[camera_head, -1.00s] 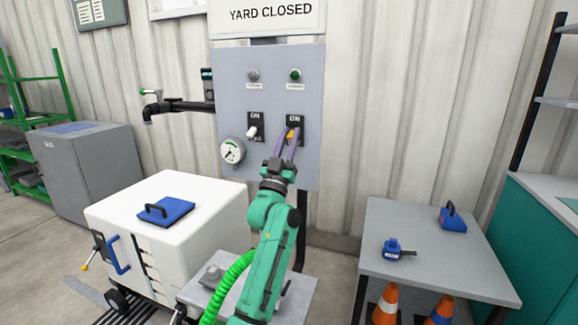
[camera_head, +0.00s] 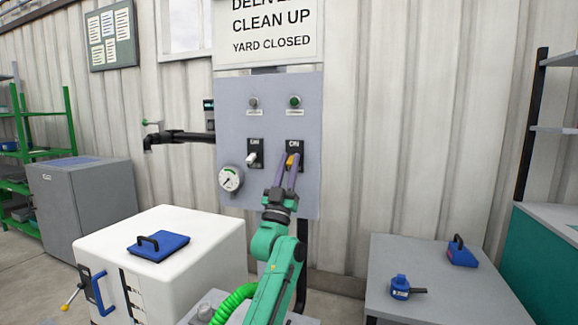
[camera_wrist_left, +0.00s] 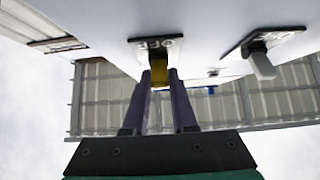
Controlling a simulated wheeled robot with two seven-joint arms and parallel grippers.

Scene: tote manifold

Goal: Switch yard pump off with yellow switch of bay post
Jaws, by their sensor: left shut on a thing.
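The bay post is a grey panel (camera_head: 234,120) standing against the corrugated wall. Its yellow switch (camera_head: 291,160) sits on a black plate marked ON, at the panel's right. My left gripper (camera_head: 287,166) reaches up from below, its purple fingers shut on the yellow lever. In the left wrist view the yellow switch (camera_wrist_left: 160,77) shows between the fingertips. The fingers partly hide the lever, and I cannot tell its exact position. A green lamp (camera_head: 294,101) is above this switch. My right gripper is not in view.
A white-levered switch (camera_head: 252,157) is left of the yellow one, above a round gauge (camera_head: 230,178). A black pipe (camera_head: 180,136) juts out left of the panel. A white cart (camera_head: 205,245) stands lower left, a grey table (camera_head: 440,270) lower right.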

